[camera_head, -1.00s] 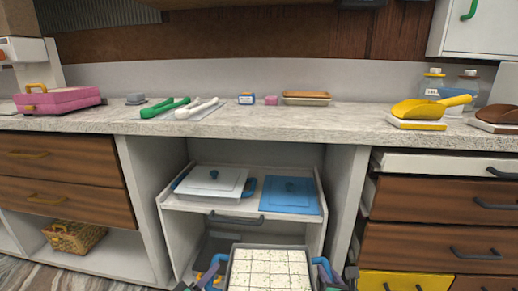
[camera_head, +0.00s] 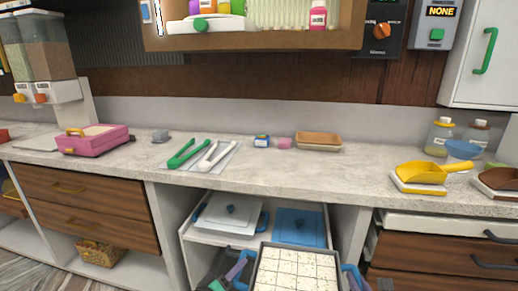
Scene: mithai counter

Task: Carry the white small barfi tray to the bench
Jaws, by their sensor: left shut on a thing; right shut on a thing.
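The barfi tray (camera_head: 300,247) is at the bottom of the head view, with a grey rim and square-cut white pieces (camera_head: 295,270) in it. Blue handles stick out at its sides. My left gripper (camera_head: 238,272) is shut on the left handle and my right gripper (camera_head: 350,276) is shut on the right handle. Both are partly cut off by the frame's lower edge. The tray is held in front of the open cabinet bay, lower in the picture than the stone counter (camera_head: 330,178). I cannot tell which surface is the bench.
A pull-out shelf with a white lidded tray (camera_head: 228,214) and a blue lidded tray (camera_head: 300,227) lies behind the held tray. On the counter stand a pink box (camera_head: 93,140), green tongs (camera_head: 187,153), white tongs (camera_head: 215,155), a wooden-topped dish (camera_head: 318,141) and a yellow scoop (camera_head: 422,173).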

